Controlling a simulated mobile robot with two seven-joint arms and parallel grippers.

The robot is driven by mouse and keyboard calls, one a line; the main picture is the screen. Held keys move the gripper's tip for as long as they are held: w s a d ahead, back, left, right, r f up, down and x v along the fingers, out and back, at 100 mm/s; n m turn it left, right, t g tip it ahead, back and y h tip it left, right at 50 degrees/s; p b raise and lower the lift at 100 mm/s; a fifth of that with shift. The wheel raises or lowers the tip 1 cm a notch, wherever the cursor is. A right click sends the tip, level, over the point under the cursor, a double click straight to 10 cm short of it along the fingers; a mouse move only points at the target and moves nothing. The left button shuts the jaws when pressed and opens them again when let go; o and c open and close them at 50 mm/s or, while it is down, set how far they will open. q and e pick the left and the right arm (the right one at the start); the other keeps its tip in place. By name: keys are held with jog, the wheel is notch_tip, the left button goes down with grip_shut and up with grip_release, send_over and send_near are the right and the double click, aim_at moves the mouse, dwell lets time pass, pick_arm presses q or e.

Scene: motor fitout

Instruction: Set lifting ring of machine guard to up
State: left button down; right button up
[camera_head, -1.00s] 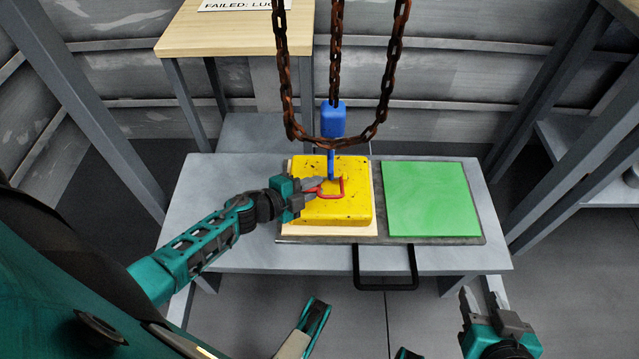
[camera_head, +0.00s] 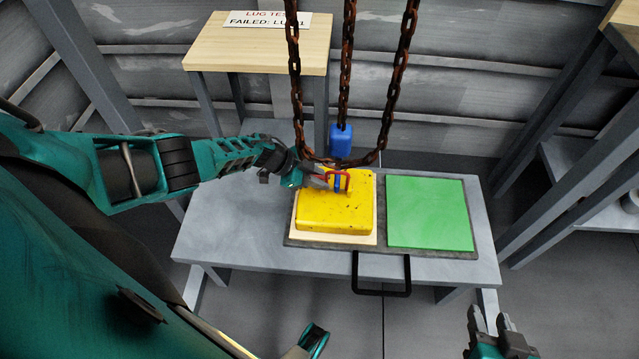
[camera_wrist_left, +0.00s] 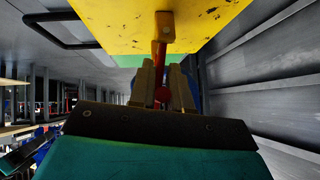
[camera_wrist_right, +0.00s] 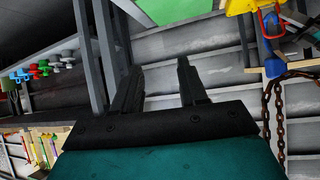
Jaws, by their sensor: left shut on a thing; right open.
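The yellow machine guard (camera_head: 338,212) sits on a pale wooden pad on the bench. It also shows in the left wrist view (camera_wrist_left: 130,22). Its red lifting ring (camera_head: 347,181) now stands up from the guard's top. My left gripper (camera_head: 322,178) is shut on the red ring, which also shows between the fingers in the left wrist view (camera_wrist_left: 161,68). A blue hook end hangs by the ring, partly hidden by it. My right gripper (camera_head: 491,322) is open and empty, low at the right, away from the bench.
Rusty chains (camera_head: 409,45) hang just behind the guard, with a blue block (camera_head: 341,141) on the middle one. A green mat (camera_head: 430,212) lies bare right of the guard. A black handle (camera_head: 381,292) sticks out at the front. A wooden table (camera_head: 258,58) stands behind.

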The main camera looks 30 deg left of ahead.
pick_arm(q)
jog(key=shift+w+a+f+g+b, duration=0.1)
jog(key=shift+w+a+g+b, duration=0.05)
jog(key=shift+w+g+b, duration=0.2)
jog(key=shift+w+n+g+b, duration=0.1)
jog(key=shift+n+g+b, duration=0.15)
jog(key=shift+n+b, duration=0.2)
jog(key=shift+h, duration=0.3)
jog(key=shift+w+g+b, duration=0.15)
jog(key=shift+g+b, duration=0.25)
jog(key=shift+b, duration=0.15)
pick_arm(e)
jog(key=shift+w+a+f, duration=0.5)
jog(key=shift+a+f, duration=0.05)
jog(key=shift+f, duration=0.05)
pick_arm(q)
jog(key=c, duration=1.1)
grip_release()
jog(key=shift+c, duration=0.2)
jog(key=shift+a+r, duration=0.1)
jog(key=shift+r, duration=0.1)
